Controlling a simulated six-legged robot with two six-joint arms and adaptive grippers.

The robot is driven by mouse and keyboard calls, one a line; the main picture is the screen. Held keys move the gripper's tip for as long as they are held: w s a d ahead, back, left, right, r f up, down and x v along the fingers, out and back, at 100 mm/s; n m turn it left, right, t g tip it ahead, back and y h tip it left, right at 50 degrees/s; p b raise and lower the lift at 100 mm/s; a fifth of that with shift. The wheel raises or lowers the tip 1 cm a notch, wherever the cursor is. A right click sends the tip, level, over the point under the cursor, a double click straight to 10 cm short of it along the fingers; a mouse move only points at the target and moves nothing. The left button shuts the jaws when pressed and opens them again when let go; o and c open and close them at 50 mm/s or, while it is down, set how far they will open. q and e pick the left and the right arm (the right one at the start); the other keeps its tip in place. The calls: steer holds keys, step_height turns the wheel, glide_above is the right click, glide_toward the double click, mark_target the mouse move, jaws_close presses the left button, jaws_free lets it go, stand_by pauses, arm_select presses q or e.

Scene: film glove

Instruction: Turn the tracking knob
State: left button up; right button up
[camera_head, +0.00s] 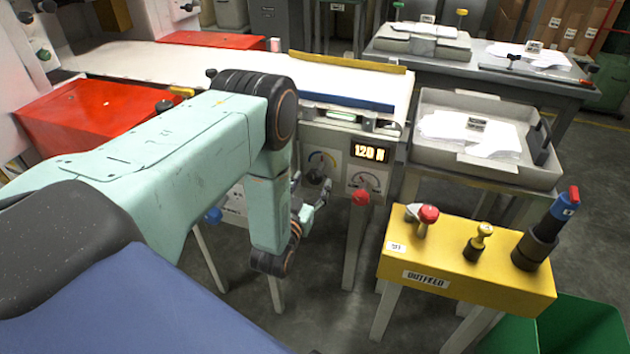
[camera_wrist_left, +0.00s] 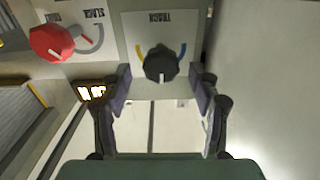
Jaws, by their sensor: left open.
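The tracking knob (camera_wrist_left: 160,63) is black and round, on a pale plate labelled TRACK with a yellow arc on its left and a blue arc on its right. In the head view the knob (camera_head: 316,176) sits on the machine's front, partly hidden by my left gripper (camera_head: 311,196). In the wrist view my left gripper (camera_wrist_left: 160,88) is open, with its fingers below and to either side of the knob. I see no clear contact with it. My right gripper is in neither view.
A red knob (camera_wrist_left: 52,42) marked SLACK is beside the TRACK plate. A lit display (camera_head: 369,152) reads 120 N. A yellow OUTFEED box (camera_head: 470,265) with several controls stands at right, near a grey tray (camera_head: 455,163) with white sheets.

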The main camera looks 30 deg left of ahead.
mark_target(313, 180)
arm_select(q)
steer(key=shift+x, duration=1.1)
steer(key=shift+w+a+b, duration=0.15)
steer(key=shift+w+b, duration=0.2)
steer(key=shift+w, duration=0.1)
steer(key=shift+f, duration=0.1)
steer(key=c, duration=1.2)
steer(key=shift+n, duration=2)
steer(key=o, duration=1.2)
